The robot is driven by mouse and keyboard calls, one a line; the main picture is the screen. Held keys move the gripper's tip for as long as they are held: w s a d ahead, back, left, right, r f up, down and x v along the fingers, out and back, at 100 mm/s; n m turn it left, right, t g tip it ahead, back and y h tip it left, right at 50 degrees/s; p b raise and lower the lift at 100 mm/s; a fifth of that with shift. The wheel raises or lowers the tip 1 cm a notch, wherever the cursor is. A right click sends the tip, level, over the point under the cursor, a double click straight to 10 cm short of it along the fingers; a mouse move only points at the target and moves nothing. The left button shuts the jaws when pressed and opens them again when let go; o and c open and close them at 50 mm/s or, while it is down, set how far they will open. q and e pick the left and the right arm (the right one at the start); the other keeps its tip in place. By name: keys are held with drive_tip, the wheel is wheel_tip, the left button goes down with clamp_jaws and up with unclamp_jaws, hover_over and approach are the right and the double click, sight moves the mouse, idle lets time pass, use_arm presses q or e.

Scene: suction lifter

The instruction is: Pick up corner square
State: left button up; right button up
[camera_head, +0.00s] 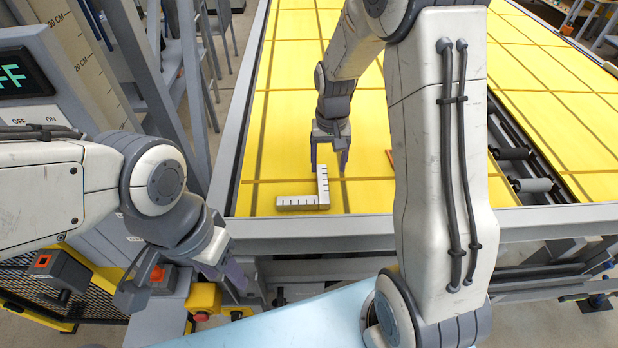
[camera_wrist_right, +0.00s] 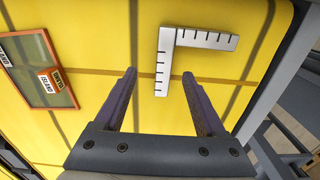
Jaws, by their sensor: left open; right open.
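The corner square (camera_head: 301,202) is an L-shaped metal piece with black tick marks. It lies flat on the yellow table near its front edge. In the right wrist view the corner square (camera_wrist_right: 205,40) has one arm between the open fingers and the other arm beyond them to the upper right. My right gripper (camera_head: 329,167) is open and points down above the corner square, apart from it as far as I can tell. It also shows in the right wrist view (camera_wrist_right: 160,85). My left gripper (camera_head: 222,290) is open and empty at the lower left, off the table.
The yellow table (camera_head: 290,100) has a grey metal frame edge (camera_head: 315,232). A framed panel with orange labels (camera_wrist_right: 38,68) lies left of the square in the right wrist view. A control display (camera_head: 22,75) stands at the far left. The table's left part is clear.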

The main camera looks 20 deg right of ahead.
sight(323, 189)
drive_tip(key=f, duration=0.3)
drive_tip(key=shift+a+f, duration=0.25)
drive_tip(key=shift+a, duration=0.05)
drive_tip(key=shift+a+f+p, duration=0.1)
drive_tip(key=shift+f+p, duration=0.4)
drive_tip(key=shift+p, duration=0.15)
wheel_tip(323, 189, down, 3)
drive_tip(key=shift+s+a+f+p, duration=0.1)
drive_tip(key=shift+a+f+p, duration=0.05)
drive_tip(key=shift+p, duration=0.6)
drive_tip(key=shift+f, duration=0.5)
clamp_jaws()
